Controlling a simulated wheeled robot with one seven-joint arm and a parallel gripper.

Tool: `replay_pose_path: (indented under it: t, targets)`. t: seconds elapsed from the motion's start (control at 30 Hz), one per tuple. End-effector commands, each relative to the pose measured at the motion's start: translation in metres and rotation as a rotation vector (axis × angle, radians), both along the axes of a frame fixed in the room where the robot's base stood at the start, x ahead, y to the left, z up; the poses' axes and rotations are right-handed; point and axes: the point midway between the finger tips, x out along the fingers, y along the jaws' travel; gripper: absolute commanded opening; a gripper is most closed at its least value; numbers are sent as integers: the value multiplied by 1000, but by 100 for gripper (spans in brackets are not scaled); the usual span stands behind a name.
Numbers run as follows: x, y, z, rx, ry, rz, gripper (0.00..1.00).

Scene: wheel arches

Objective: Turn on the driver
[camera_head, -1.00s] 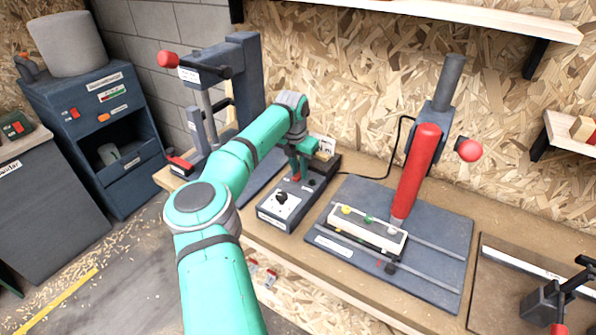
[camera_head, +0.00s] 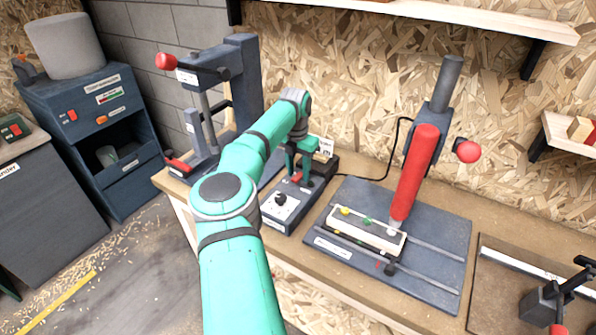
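A dark box-shaped control unit (camera_head: 288,219) with a white dial plate and black knob (camera_head: 281,199) sits on the bench, left of the red press-like tool (camera_head: 416,172). A black cable runs from the unit's side up the wall towards that tool. A small red part (camera_head: 295,178) shows on top of the unit, just behind the dial. I cannot read which device is labelled as the driver. My gripper (camera_head: 298,174) points down over the unit, at or just above the red part. Its fingertips are small and partly hidden, so contact and opening are unclear.
A white block with coloured dots (camera_head: 366,231) lies on the red tool's grey base plate (camera_head: 440,240). A dark press (camera_head: 240,85) with a red-knobbed lever stands left of my arm. A dark clamp (camera_head: 548,300) is at the lower right. A shelf (camera_head: 430,15) hangs above.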

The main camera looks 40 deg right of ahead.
Motion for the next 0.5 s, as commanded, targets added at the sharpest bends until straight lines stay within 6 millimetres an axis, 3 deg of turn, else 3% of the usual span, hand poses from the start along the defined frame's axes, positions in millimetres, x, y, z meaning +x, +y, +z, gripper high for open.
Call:
replay_pose_path:
  t: [0.17,0.5]
  targets:
    - [0,0,8,-1,-1,0,38]
    - [-1,3,68,-1,-3,0,38]
